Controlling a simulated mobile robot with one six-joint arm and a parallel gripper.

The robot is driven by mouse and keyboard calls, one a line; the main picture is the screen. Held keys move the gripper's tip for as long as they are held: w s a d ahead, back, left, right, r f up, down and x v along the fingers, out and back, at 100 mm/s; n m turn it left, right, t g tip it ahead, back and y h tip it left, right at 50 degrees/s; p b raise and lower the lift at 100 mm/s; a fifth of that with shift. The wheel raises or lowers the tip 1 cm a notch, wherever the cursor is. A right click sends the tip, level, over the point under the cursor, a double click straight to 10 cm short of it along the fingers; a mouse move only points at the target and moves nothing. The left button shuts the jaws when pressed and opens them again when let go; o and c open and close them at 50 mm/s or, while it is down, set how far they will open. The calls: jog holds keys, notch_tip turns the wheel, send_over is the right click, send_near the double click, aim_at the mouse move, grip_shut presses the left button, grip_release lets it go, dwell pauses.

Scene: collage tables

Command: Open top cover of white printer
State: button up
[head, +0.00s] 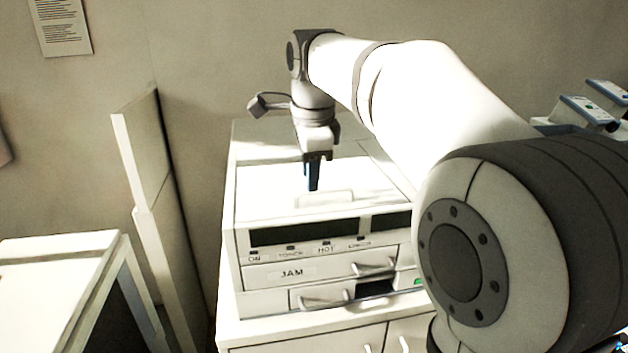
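The white printer (262,276) stands on a white cabinet in the middle of the head view. Its front has dark panels, small labelled buttons and a drawer marked JAM. The top cover (265,200) looks flat and closed, with a raised handle (325,198) near its front edge. My gripper (313,186) points down over the cover, just behind or above the handle. Its dark fingers appear close together. I cannot tell whether they touch the cover or how wide they are apart. My arm hides the printer's right side.
The white cabinet (300,338) under the printer has doors with handles. A white table or unit (50,270) stands at the lower left, beside a tall white panel (150,190). Several devices (590,108) sit at the far right. The wall behind carries a paper sheet (62,25).

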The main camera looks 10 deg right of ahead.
jog(key=shift+w+f, duration=0.25)
jog(key=shift+f, duration=1)
grip_shut()
